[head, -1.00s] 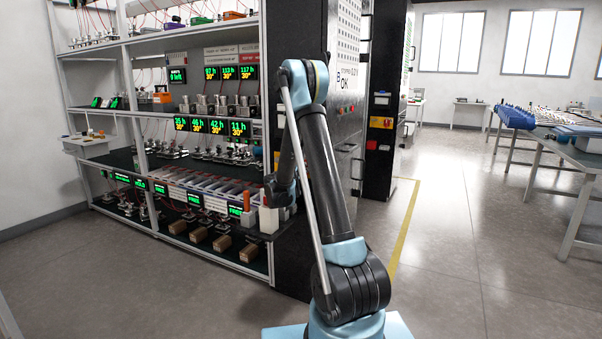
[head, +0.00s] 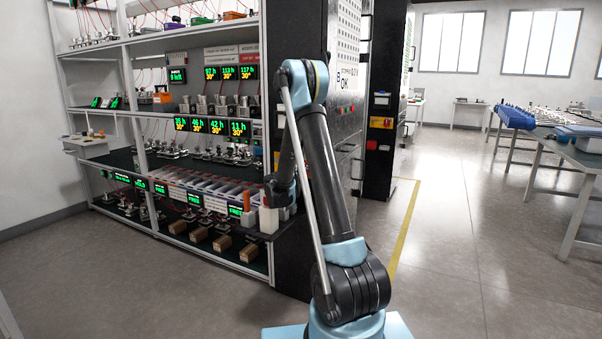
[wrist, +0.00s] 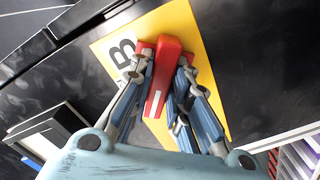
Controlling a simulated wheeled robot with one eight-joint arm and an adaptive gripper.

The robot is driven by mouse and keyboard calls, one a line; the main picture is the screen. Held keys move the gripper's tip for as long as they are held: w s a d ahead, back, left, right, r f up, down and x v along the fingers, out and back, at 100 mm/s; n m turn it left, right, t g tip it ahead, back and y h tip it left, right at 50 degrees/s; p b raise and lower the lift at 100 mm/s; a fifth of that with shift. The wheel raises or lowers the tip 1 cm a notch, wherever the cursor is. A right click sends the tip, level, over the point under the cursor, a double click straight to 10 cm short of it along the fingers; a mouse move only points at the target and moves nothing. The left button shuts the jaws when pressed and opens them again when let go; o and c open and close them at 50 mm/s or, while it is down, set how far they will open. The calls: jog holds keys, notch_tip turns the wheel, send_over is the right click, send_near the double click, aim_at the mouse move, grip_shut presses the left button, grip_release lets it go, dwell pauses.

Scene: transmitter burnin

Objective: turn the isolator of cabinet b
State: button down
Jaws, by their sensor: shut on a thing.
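The isolator of cabinet b shows in the wrist view as a red handle (wrist: 168,62) on a yellow plate (wrist: 186,24) marked with a black B on white. The plate is on a dark cabinet face. My gripper (wrist: 168,75) has its fingers on both sides of the red handle and is shut on it. The handle lies nearly along the fingers in the picture, tilted a little. A red part also shows beside the left finger.
A rack (head: 200,55) of shelves with test units and green-lit displays stands at the left, close to my arm. A second dark cabinet (head: 384,100) stands farther back. The floor at the right is open, with a yellow line (head: 405,220) and tables (head: 570,150) beyond.

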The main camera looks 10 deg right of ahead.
jog(key=shift+n, duration=1.8)
jog(key=shift+n, duration=0.4)
jog(key=shift+a+n, duration=0.1)
jog(key=shift+n, duration=1.2)
jog(key=shift+n, duration=0.7)
